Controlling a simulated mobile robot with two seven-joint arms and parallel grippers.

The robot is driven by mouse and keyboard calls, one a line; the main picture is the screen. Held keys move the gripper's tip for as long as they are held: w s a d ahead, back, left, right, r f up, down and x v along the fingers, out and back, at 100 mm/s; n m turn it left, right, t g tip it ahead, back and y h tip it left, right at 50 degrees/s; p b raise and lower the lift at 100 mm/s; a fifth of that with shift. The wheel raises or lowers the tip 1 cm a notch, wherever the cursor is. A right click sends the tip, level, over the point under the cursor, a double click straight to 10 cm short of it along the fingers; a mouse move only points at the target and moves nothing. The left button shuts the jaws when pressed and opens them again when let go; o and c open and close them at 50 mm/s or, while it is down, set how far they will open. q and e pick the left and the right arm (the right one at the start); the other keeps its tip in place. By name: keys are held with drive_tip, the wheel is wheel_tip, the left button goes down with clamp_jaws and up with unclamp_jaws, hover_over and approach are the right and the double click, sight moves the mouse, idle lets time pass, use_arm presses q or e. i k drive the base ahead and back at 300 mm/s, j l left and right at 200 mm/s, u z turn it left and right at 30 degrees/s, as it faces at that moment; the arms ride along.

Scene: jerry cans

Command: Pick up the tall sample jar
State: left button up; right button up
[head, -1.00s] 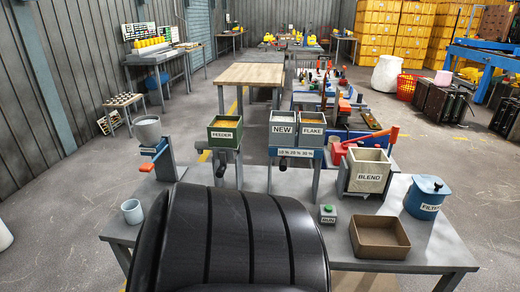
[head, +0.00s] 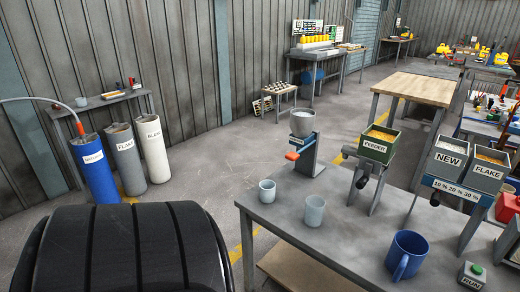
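Two plain pale grey-blue cup-like vessels stand upright on the grey workbench (head: 285,236). The nearer one (head: 315,211) looks a little taller than the one (head: 267,191) at the bench's left edge. The nearer one may be the tall sample jar, but I cannot tell for sure because neither shows a label. Neither of my grippers is in view.
A blue mug (head: 407,255) stands right of the vessels. A stand with a grey bowl (head: 303,123), the feeder box (head: 379,144) and the NEW (head: 450,157) and FLAKE bins are behind. Labelled cylinders (head: 95,170) stand left. Floor between is clear.

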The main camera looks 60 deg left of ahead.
sight(314, 205)
drive_tip(key=u, duration=1.55)
